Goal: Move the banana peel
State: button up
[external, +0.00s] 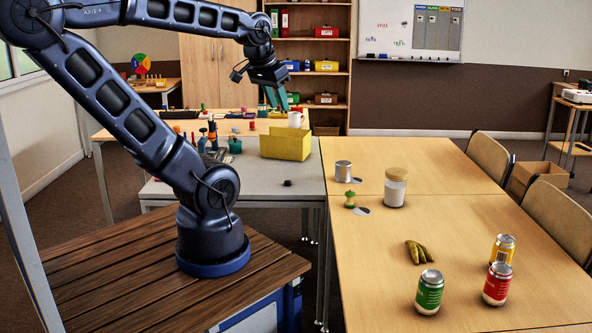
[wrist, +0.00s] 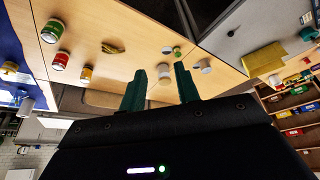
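My gripper (external: 275,97) is raised high above the far tables, well away from the peel. In the wrist view its two green fingers (wrist: 160,70) are apart, with nothing held between them. The white jar seen between them is far below on the table.
Green (external: 429,291), red (external: 497,284) and yellow (external: 502,250) cans stand near the peel. A lidded jar (external: 395,188), an apple core (external: 350,198) and a metal tin (external: 343,171) stand farther back. A yellow box (external: 286,144) sits on the grey table. Clear tabletop surrounds the peel.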

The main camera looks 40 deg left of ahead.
jog(key=shift+c, duration=0.2)
jog(key=c, duration=0.4)
jog(key=shift+w+d, duration=0.1)
jog(key=shift+w, duration=0.15)
grip_shut()
jog(key=w+d+f+m+g+y, duration=0.1)
jog(key=w+d+f+m+y, duration=0.1)
jog(key=w+d+f+m, duration=0.5)
jog(key=w+d+f+m+g+y, duration=0.1)
jog(key=w+d+f+m+y, duration=0.2)
jog(key=w+d+m, duration=0.65)
jog(key=s+d+f+m+t+y, duration=0.15)
jog(key=d+f+m, duration=0.35)
jog(key=d+f, duration=0.8)
jog(key=s+d+f+m+t, duration=0.15)
jog(key=d+f+m, duration=0.6)
jog(key=d, duration=0.95)
jog(key=n, duration=0.2)
send_near(416, 249)
jog(key=shift+t, duration=0.4)
jog(key=f, duration=0.7)
jog(key=shift+s+d, duration=0.25)
